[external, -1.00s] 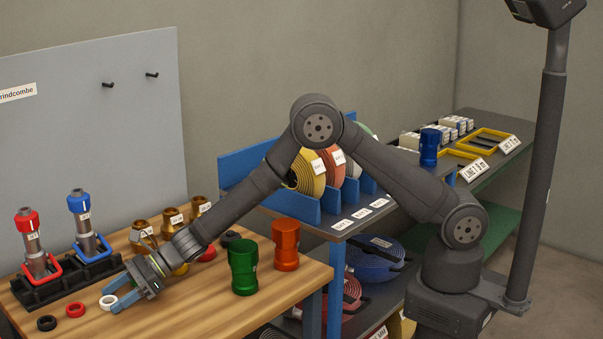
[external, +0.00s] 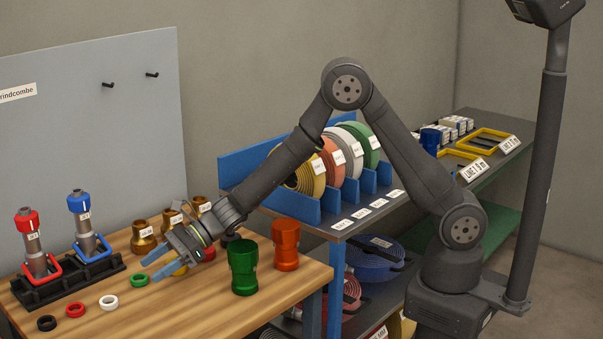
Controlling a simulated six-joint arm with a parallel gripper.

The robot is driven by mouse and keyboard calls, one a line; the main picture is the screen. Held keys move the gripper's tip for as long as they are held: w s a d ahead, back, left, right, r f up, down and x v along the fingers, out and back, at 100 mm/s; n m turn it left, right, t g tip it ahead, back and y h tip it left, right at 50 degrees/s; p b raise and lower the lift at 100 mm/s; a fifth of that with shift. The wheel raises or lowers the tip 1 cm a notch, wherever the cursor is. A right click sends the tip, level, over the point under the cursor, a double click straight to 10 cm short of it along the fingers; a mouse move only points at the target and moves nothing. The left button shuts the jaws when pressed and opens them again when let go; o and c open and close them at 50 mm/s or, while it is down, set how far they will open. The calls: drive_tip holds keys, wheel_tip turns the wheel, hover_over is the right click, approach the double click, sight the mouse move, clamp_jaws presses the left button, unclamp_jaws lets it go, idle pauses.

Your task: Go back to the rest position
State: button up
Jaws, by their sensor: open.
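My gripper (external: 158,270) has blue fingers and is open, with nothing seen between them. It hangs above the wooden bench top (external: 215,312), in front of the brass fittings. Below and left of it, a green ring (external: 139,280), a white ring (external: 108,302), a red ring (external: 76,310) and a black ring (external: 46,323) lie in a row on the bench. A yellow piece (external: 181,270) is partly hidden behind my gripper.
A black rack (external: 65,285) holds a red-topped nozzle (external: 30,240) and a blue-topped nozzle (external: 82,220). Brass fittings (external: 143,236) stand behind my gripper. A green coupling (external: 243,268) and an orange coupling (external: 286,245) stand right. Coiled hoses (external: 330,165) fill a blue shelf.

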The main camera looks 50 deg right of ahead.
sight(110, 300)
drive_tip(key=shift+d+r, duration=0.1)
drive_tip(key=shift+d, duration=0.1)
drive_tip(key=x, duration=1.2)
drive_tip(key=shift+r, duration=1.2)
